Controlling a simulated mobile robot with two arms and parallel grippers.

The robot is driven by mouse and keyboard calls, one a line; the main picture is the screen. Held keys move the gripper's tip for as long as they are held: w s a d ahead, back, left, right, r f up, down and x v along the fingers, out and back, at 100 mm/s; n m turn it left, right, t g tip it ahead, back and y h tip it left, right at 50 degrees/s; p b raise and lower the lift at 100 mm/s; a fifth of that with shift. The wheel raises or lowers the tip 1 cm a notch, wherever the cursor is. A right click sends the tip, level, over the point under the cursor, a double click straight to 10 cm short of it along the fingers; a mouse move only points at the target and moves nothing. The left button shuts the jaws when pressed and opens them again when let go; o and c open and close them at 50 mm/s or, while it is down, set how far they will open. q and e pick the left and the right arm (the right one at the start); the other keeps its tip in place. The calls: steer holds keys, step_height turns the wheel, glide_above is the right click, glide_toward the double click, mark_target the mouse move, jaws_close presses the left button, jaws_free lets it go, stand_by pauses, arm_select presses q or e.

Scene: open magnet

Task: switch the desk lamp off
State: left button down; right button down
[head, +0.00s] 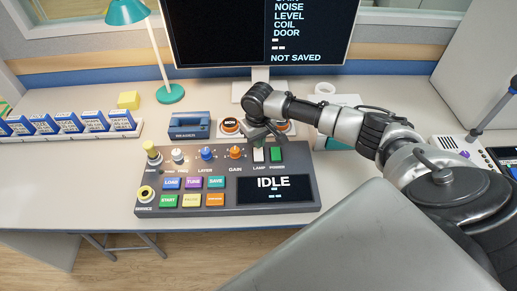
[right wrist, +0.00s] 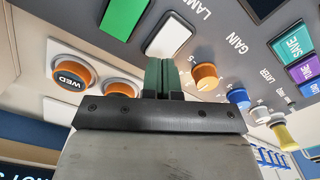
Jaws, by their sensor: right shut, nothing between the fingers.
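The desk lamp (head: 165,75) has a teal shade, a pale stem and a round teal base; it stands behind the grey console (head: 222,212). I cannot tell whether it is lit. A white switch (head: 259,155) over the word LAMP sits on the console; it also shows in the right wrist view (right wrist: 168,36), left of the GAIN knob. My right gripper (head: 272,139) is shut and empty, with its green fingertips (right wrist: 164,62) close to the switch's end. I cannot tell whether they touch. My left gripper is not in view.
A green POWER switch (head: 277,152) is beside the LAMP switch, and an orange GAIN knob (head: 236,152) is on its other side. Orange round buttons (head: 229,126) stand behind the console. A monitor (head: 212,35) is at the back. The desk in front of the console's left is clear.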

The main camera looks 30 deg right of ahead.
steer(key=shift+s+f+b, duration=0.1)
steer(key=shift+f+b, duration=0.35)
steer(key=shift+f, duration=0.85)
stand_by(0.5)
steer(key=shift+r+p, duration=0.7)
steer(key=shift+p, duration=0.25)
step_height(320, 180, up, 6)
steer(key=p, duration=0.6)
steer(key=shift+f+p, duration=0.15)
steer(key=shift+p, duration=0.15)
steer(key=shift+f, duration=0.1)
